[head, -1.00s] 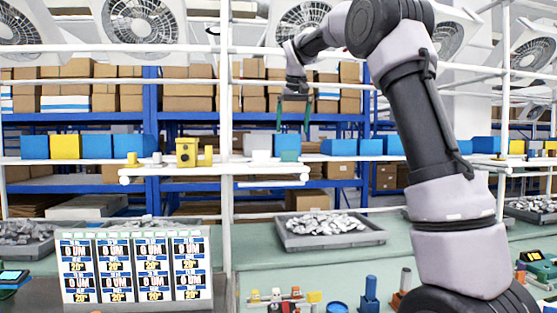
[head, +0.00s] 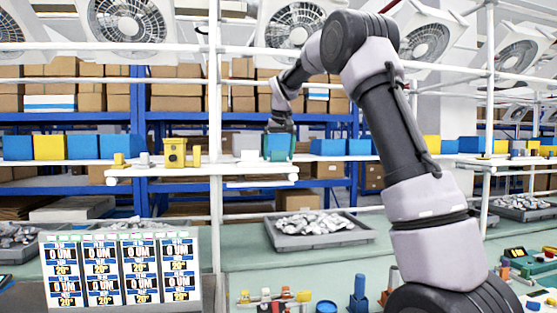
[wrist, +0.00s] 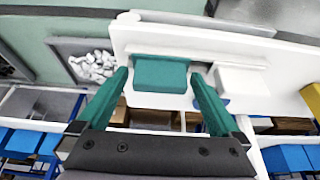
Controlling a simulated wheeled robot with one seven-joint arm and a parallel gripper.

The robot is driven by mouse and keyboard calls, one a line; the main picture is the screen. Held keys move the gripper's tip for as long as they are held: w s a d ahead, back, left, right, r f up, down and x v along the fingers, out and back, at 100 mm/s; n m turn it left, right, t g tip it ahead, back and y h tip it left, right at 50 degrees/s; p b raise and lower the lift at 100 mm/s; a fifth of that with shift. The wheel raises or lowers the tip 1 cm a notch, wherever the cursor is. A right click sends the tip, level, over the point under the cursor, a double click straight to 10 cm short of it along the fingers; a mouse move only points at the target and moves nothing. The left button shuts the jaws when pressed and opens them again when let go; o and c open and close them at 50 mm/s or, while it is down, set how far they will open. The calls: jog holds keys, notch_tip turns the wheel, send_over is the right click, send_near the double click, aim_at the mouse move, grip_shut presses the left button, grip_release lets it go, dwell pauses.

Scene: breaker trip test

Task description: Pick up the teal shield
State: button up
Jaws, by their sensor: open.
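The teal shield (wrist: 160,74) is a block-like piece on the white shelf (head: 205,169). In the wrist view it lies between the tips of my two teal fingers, with a narrow gap visible on each side. In the head view the shield (head: 279,156) is partly hidden by the fingers, which are nearly the same colour. My gripper (head: 278,150) is open, pointing down at the shelf, with one finger on either side of the shield. I cannot tell whether either finger touches it.
A white block (wrist: 241,82) stands close beside the shield. A yellow device (head: 175,153) sits further left on the shelf. Blue bins (head: 327,147) stand behind. A white upright post (head: 215,110) rises left of my arm. A tray of metal parts (head: 318,233) lies below on the green bench.

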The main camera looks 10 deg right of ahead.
jog(key=c, duration=1.3)
jog(key=shift+o, duration=0.2)
jog(key=shift+r, duration=0.1)
